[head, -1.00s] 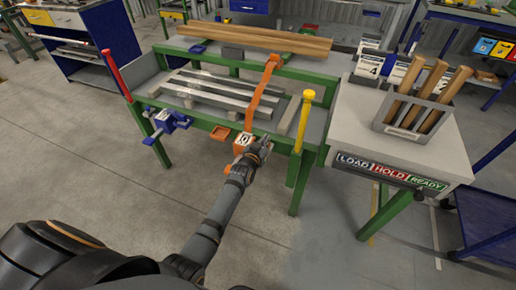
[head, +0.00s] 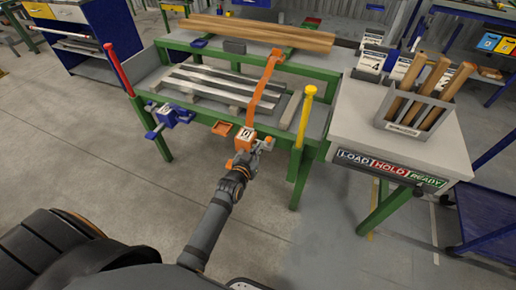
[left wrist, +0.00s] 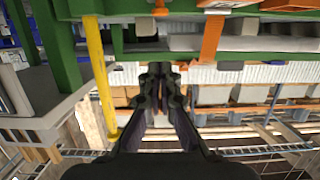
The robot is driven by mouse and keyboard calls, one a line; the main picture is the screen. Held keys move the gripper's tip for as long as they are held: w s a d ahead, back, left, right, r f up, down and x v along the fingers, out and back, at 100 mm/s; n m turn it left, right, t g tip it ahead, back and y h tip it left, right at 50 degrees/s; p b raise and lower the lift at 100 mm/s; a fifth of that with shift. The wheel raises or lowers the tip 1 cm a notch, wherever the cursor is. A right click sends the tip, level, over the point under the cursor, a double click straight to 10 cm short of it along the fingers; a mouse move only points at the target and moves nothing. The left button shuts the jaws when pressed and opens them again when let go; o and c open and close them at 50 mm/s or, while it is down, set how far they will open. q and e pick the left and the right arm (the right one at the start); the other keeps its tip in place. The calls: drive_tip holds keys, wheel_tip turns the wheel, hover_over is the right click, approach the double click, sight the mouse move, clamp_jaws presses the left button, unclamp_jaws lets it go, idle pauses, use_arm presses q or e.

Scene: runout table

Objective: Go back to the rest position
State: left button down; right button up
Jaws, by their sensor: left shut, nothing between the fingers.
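My left gripper (head: 250,160) is in front of the runout table's near side, just below the orange box with a white label (head: 243,138). Its fingers are together with nothing between them. In the left wrist view, the shut fingers (left wrist: 160,78) point away under the green table edge (left wrist: 150,18). My left arm comes up from the lower left. I cannot tell whether the gripper touches the orange box. My right gripper is not in view.
The green runout table (head: 190,112) holds several metal bars. An orange arm (head: 266,85) crosses it. A yellow post (head: 305,115) and red post (head: 117,68) stand at its corners. A blue clamp (head: 168,118) is left. A grey side table (head: 400,140) is right. Floor in front is clear.

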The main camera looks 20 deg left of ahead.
use_arm(q)
drive_tip(key=shift+f, duration=0.15)
drive_tip(key=s+a+f+g+p, duration=0.1)
drive_tip(key=s+f+g+p, duration=0.25)
drive_tip(key=s+f, duration=0.65)
drive_tip(key=s+a+f+g+p, duration=0.2)
drive_tip(key=s+f+g, duration=0.3)
drive_tip(key=f, duration=0.8)
drive_tip(key=s+a+f+g+p, duration=0.1)
drive_tip(key=s+f+g, duration=0.1)
drive_tip(key=s, duration=0.8)
drive_tip(key=s+a+f+g+y+p, duration=0.1)
drive_tip(key=s+f, duration=0.4)
drive_tip(key=s, duration=0.6)
drive_tip(key=s+a+f+g+p, duration=0.2)
drive_tip(key=s+a+f, duration=0.1)
drive_tip(key=s, duration=0.7)
drive_tip(key=shift+s+f+g, duration=0.35)
drive_tip(key=shift+f, duration=0.15)
